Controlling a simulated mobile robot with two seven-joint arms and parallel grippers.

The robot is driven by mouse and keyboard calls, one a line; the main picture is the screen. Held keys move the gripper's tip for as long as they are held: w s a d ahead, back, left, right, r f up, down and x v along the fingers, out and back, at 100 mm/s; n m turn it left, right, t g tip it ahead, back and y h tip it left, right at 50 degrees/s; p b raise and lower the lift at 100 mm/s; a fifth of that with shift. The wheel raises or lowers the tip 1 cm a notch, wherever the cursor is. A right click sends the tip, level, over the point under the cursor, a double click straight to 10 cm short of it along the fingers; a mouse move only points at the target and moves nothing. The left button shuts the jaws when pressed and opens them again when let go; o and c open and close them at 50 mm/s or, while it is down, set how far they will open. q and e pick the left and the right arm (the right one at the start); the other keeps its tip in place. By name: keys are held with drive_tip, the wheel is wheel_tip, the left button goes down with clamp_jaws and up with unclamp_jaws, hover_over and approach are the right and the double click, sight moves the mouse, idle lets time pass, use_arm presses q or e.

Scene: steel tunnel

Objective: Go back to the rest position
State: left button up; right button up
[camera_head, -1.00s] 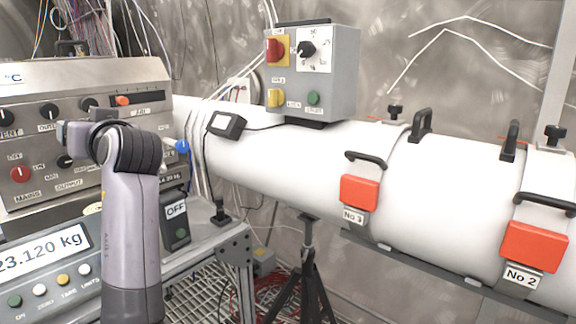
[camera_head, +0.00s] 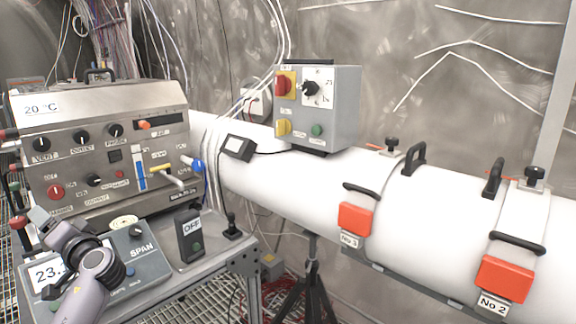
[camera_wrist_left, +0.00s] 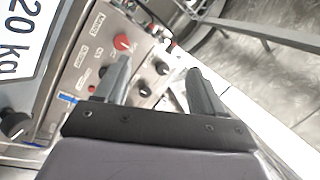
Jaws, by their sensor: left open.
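My left arm comes in at the lower left of the head view and is folded upward. Its gripper (camera_head: 40,218) is in front of the weighing scale (camera_head: 158,272) and below the steel control panel (camera_head: 75,172). In the left wrist view the two fingers of the left gripper (camera_wrist_left: 160,85) stand apart with nothing between them. The panel's red knob (camera_wrist_left: 122,42) and several black knobs show beyond the fingers, and the scale display (camera_wrist_left: 22,30) is at the upper left. My right gripper is not in view.
A white pipe (camera_head: 425,205) with red-latched clamps runs across the right. A grey switch box (camera_head: 340,110) sits on it. A black OFF box (camera_head: 189,236) stands on the bench beside the scale. A tripod (camera_head: 310,275) stands below the pipe.

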use_arm(q)
drive_tip(key=w+d+f+m+t+h, duration=0.3)
drive_tip(key=w+d+f+t+h, duration=0.1)
drive_tip(key=w+f+h, duration=0.25)
drive_tip(key=w+d+r+t+h, duration=0.25)
drive_tip(key=d+t+h, duration=0.25)
drive_tip(key=d+h, duration=0.45)
drive_tip(key=s+d+f+g+h, duration=0.1)
drive_tip(key=s+d+f, duration=0.2)
drive_tip(key=s+f, duration=0.3)
drive_tip(key=s+d+f+m+g, duration=0.1)
drive_tip(key=s+d+f, duration=0.2)
drive_tip(key=f, duration=0.4)
drive_tip(key=s+d+f+g+h, duration=0.1)
drive_tip(key=s+d+f, duration=0.2)
drive_tip(key=s+f, duration=0.3)
drive_tip(key=s+d+f+g, duration=0.2)
drive_tip(key=s+d+f, duration=0.2)
drive_tip(key=s, duration=0.7)
drive_tip(key=s+d+f+n+g+h, duration=0.1)
drive_tip(key=s+d+f, duration=0.3)
drive_tip(key=s, duration=0.7)
wheel_tip(320, 180, down, 2)
drive_tip(key=shift+f+g+h, duration=0.2)
drive_tip(key=shift+g+h, duration=0.1)
drive_tip(key=shift+g, duration=0.3)
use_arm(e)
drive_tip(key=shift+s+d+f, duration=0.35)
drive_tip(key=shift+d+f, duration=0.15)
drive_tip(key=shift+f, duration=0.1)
